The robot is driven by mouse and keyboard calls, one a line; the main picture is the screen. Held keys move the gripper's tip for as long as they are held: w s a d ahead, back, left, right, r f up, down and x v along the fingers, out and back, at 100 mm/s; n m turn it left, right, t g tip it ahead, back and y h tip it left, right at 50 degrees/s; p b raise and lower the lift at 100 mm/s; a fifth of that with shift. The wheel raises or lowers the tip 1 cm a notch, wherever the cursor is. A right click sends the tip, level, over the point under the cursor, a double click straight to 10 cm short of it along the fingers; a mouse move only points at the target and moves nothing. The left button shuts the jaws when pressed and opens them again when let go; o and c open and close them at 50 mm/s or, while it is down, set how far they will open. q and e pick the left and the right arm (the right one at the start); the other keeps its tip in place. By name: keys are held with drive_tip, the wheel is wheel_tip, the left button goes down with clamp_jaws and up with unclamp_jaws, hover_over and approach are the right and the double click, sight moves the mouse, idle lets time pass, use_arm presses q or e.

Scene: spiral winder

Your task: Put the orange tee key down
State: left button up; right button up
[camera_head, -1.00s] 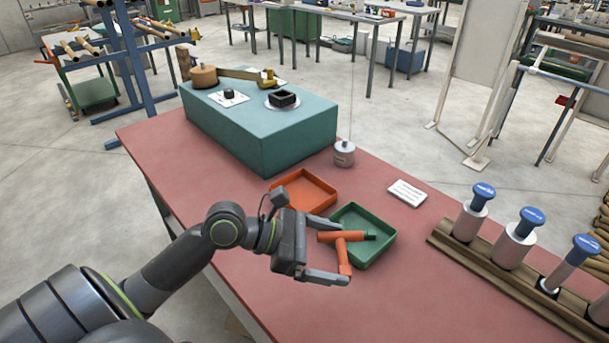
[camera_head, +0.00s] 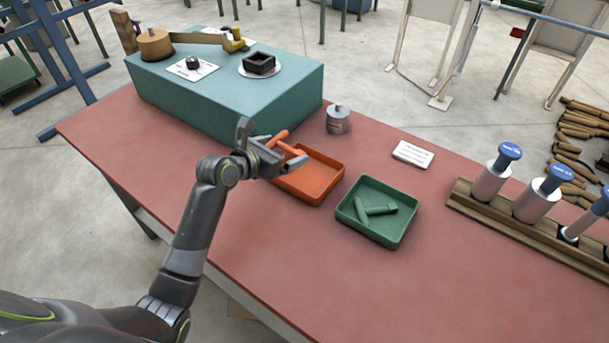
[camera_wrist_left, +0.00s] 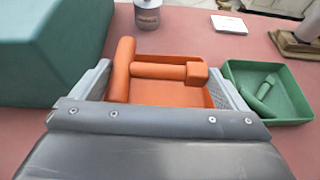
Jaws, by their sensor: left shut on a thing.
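The orange tee key (camera_head: 286,145) is between the fingers of my left gripper (camera_head: 284,150), which is shut on it. In the head view it is above the left back part of the orange tray (camera_head: 322,188). In the left wrist view the tee key (camera_wrist_left: 155,72) lies across between both fingers, with the orange tray (camera_wrist_left: 165,95) behind and below it. I cannot tell whether the key touches the tray. The green tray (camera_head: 397,237) stands to the right and holds a green tee key (camera_head: 376,210). My right gripper is not in view.
A teal block (camera_head: 225,100) stands behind my left gripper, with a wooden arm, a white card and a black square part on top. A grey canister (camera_head: 338,120), a white label (camera_head: 413,154) and a wooden rack (camera_head: 510,218) of blue-topped cylinders are on the red table.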

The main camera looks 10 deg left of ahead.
use_arm(q)
hover_over(301, 181)
drive_tip(key=f, duration=0.2)
drive_tip(key=shift+n+y, duration=0.3)
drive_tip(key=shift+y, duration=0.1)
wheel_tip(301, 181, down, 6)
drive_tip(key=shift+d+r+b, duration=0.1)
drive_tip(key=shift+r+b, duration=0.15)
drive_tip(key=shift+b, duration=0.15)
drive_tip(key=shift+f, duration=0.6)
wheel_tip(301, 181, down, 3)
drive_tip(key=shift+f+b, duration=0.1)
drive_tip(key=shift+b, duration=0.4)
drive_tip(key=shift+t, duration=0.3)
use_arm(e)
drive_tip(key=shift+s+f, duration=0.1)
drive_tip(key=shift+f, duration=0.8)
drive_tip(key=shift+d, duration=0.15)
